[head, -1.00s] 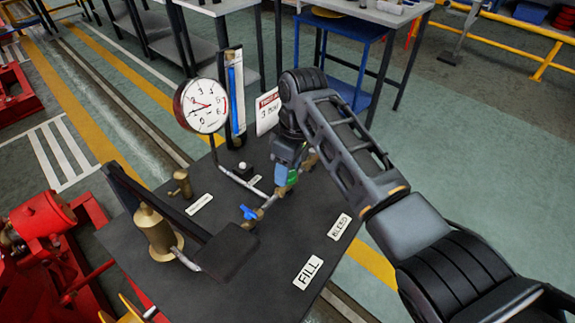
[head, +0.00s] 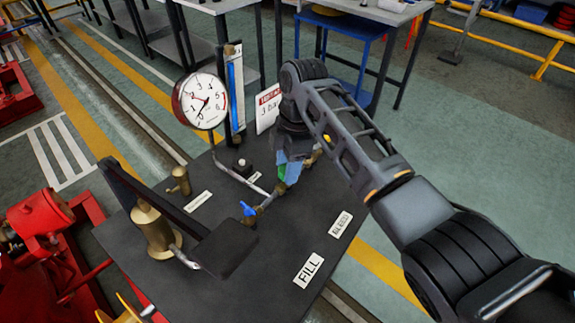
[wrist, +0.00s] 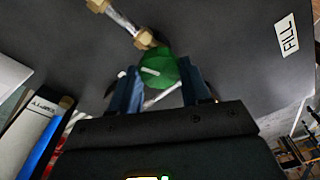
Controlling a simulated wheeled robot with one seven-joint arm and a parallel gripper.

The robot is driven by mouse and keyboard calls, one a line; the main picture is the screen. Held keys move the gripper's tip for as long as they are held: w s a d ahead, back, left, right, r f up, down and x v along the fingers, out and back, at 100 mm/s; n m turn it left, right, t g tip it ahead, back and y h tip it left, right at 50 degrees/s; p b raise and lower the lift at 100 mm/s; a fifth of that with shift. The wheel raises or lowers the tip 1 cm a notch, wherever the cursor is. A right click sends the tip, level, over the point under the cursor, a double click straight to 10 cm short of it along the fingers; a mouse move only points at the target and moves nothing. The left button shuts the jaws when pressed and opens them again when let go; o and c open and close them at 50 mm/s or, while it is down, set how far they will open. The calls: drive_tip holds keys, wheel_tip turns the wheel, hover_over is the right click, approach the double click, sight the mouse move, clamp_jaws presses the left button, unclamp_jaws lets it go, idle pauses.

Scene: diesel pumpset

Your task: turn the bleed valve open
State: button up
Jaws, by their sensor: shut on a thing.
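In the wrist view the green handle (wrist: 160,68) shows a white mark and lies between two blue fingers. My gripper (head: 289,170) comes down from above and is shut on this handle; its fingers also show in the wrist view (wrist: 162,88). The fingers partly hide the handle in the head view. A blue valve handle (head: 248,209) stands apart on the same pipe line, to the left and nearer.
A round pressure gauge (head: 201,101) and a blue tube gauge (head: 235,90) stand behind. A red-and-white sign (head: 268,108) is close behind my gripper. A brass pot (head: 153,232) stands at left. The bench top is clear around the FILL label (head: 308,270).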

drive_tip(key=shift+n, duration=0.5)
drive_tip(key=o, duration=1.1)
drive_tip(key=shift+c, duration=0.2)
drive_tip(key=shift+w+d+r+b, duration=0.15)
drive_tip(key=shift+w+r+b, duration=0.05)
drive_tip(key=shift+r, duration=1.1)
drive_tip(key=shift+w+d+r+b, duration=0.15)
drive_tip(key=shift+d+r, duration=0.05)
drive_tip(key=shift+r, duration=1.05)
drive_tip(key=shift+w+d+r+b, duration=0.15)
drive_tip(key=shift+w+r+b, duration=0.05)
drive_tip(key=shift+r, duration=1.1)
drive_tip(key=shift+f, duration=0.1)
